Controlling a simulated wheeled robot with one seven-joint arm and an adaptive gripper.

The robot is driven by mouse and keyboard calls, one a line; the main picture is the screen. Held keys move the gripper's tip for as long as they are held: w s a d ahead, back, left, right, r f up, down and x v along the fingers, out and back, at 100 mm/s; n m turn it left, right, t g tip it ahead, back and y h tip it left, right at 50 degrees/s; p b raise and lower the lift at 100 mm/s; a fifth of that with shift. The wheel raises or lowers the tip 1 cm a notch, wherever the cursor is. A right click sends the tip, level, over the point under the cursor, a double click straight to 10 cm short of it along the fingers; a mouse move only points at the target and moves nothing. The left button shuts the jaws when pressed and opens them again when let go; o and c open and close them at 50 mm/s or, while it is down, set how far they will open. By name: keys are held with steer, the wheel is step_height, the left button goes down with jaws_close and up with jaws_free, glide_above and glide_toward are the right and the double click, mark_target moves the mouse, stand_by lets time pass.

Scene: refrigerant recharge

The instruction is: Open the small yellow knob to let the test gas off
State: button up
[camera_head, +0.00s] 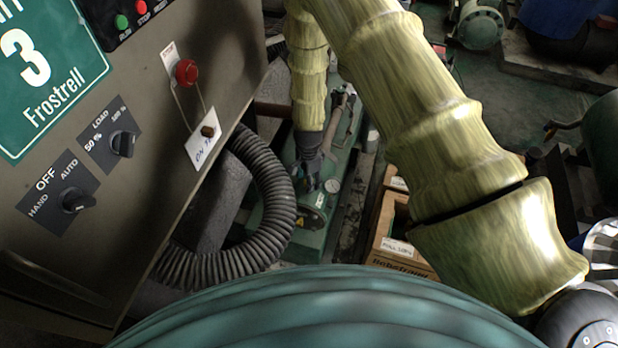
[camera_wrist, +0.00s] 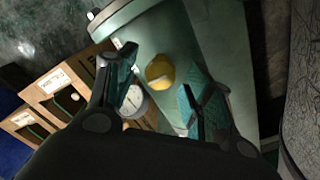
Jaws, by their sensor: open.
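The small yellow knob (camera_wrist: 160,71) shows in the wrist view on the green machine (camera_wrist: 218,42), between and beyond my fingers. My gripper (camera_wrist: 160,88) is open, with one finger left of the knob and the other right of it. No contact with the knob shows. A round white gauge (camera_wrist: 136,103) sits just below the knob, partly behind the left finger. In the head view my gripper (camera_head: 310,170) points down over the green machine (camera_head: 292,243), beside the gauge (camera_head: 332,186). I cannot make out the knob there.
A control panel (camera_head: 130,195) with dials and a red button fills the left. A ribbed black hose (camera_head: 278,200) curves beside the machine. Wooden crates (camera_head: 400,258) stand to its right and also show in the wrist view (camera_wrist: 62,88). My sleeved arm crosses the upper right.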

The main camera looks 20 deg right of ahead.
steer(key=shift+f, duration=0.1)
steer(key=c, duration=1.1)
steer(key=shift+o, duration=0.4)
steer(key=shift+n, duration=0.4)
steer(key=n+b, duration=0.1)
steer(key=n, duration=0.1)
steer(key=shift+f+n, duration=0.1)
steer(key=shift+n, duration=0.3)
steer(key=n+b, duration=0.1)
steer(key=n, duration=0.2)
steer(key=shift+n, duration=0.3)
steer(key=n, duration=0.3)
steer(key=shift+s+n+b, duration=0.1)
steer(key=shift+n+b, duration=0.2)
steer(key=shift+b, duration=0.1)
steer(key=shift+n+b, duration=0.3)
steer(key=shift+n, duration=1.8)
